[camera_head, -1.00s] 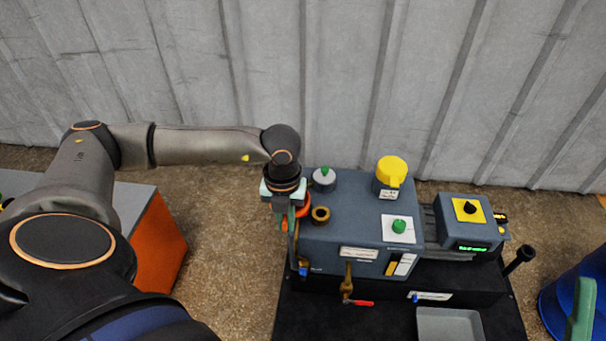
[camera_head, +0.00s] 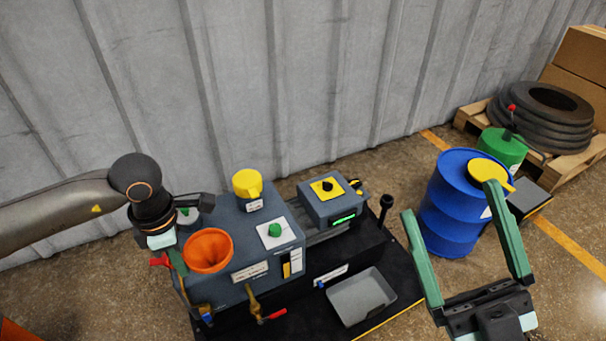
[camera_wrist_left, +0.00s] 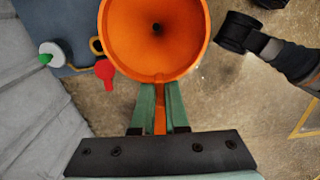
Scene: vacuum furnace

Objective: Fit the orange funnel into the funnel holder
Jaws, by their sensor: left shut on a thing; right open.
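The orange funnel (camera_head: 208,250) is over the front left part of the blue-grey machine (camera_head: 230,222), its wide mouth facing up. My left gripper (camera_head: 178,262) is shut on the funnel, at its left side. In the left wrist view the green fingers (camera_wrist_left: 164,108) pinch a narrow orange part below the funnel bowl (camera_wrist_left: 155,60). The brass ring holder on the machine top is not visible in the head view; the funnel covers that area. I cannot tell whether the spout is in it. My right gripper (camera_head: 468,250) is open and empty at the right.
A white cap with a green knob (camera_wrist_left: 48,55) and a red lever (camera_wrist_left: 104,70) are close to the funnel. A yellow cap (camera_head: 247,184) rises behind it. A grey tray (camera_head: 361,296) lies in front. A blue drum (camera_head: 456,205) stands right, behind my right gripper.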

